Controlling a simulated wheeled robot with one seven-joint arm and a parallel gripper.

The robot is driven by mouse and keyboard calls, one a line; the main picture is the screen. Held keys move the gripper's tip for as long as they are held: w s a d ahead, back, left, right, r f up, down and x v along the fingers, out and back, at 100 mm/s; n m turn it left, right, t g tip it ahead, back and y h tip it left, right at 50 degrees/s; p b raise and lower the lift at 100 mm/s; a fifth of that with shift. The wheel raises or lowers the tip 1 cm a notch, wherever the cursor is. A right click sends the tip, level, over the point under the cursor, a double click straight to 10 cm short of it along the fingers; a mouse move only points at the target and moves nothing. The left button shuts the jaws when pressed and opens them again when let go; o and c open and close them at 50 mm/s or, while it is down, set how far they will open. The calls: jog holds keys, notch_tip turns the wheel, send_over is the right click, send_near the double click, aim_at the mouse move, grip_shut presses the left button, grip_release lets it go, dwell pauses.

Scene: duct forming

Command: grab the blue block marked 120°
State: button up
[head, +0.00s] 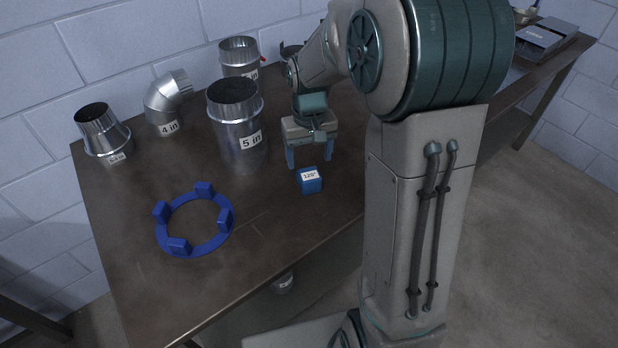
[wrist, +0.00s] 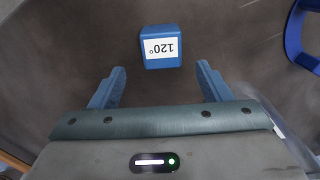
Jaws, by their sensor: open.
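The blue block (head: 310,181) with a white label reading 120° sits on the dark table (head: 180,290) near its front edge. In the wrist view the block (wrist: 161,60) is upside down in the picture, just beyond the fingertips and roughly centred between them. My gripper (head: 309,163) is open and empty, pointing down, close behind the block. In the wrist view both blue fingers of my gripper (wrist: 160,75) are spread apart, and neither appears to touch the block.
A blue ring (head: 163,233) with several raised blocks lies left of the block. A 5 in duct (head: 237,125), a 4 in elbow (head: 166,105), a tapered duct (head: 103,135) and another duct (head: 239,57) stand behind. Bare tabletop lies between ring and block.

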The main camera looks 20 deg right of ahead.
aim_at(308, 171)
jog(key=shift+s+a+f+p, duration=0.1)
jog(key=shift+f+p, duration=0.05)
jog(key=shift+f, duration=1.45)
jog(key=shift+a+f+p, duration=0.1)
jog(key=shift+f+p, duration=0.05)
jog(key=shift+f, duration=1.4)
jog(key=c, duration=1.2)
jog(key=shift+c, duration=0.4)
jog(key=shift+r, duration=0.15)
